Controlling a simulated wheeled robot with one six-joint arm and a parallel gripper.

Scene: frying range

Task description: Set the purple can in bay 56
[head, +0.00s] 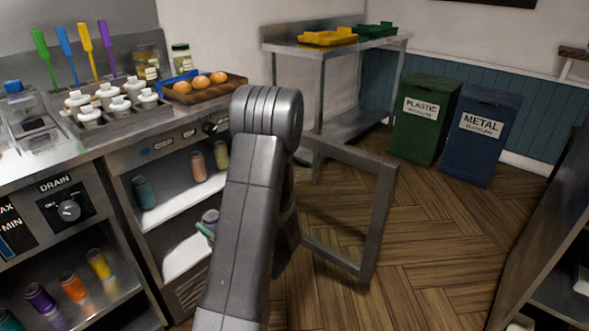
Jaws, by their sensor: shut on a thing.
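A purple can (211,217) with a pale top shows at the lower shelf of the open cabinet (185,205), just left of my arm. A greenish fingertip of my gripper (205,231) lies against it, and my gripper is shut on this can. My forearm hides the rest of the gripper and part of the can. I cannot tell whether the can touches the shelf. Another purple can (40,298) stands in the lower left compartment. No label for bay 56 is readable.
The cabinet's framed door (385,215) stands open to the right of my arm. A teal can (144,192), an orange-pink can (198,166) and a yellow can (221,154) stand on the upper shelf. Recycling bins (425,118) stand at the back; the wooden floor between is clear.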

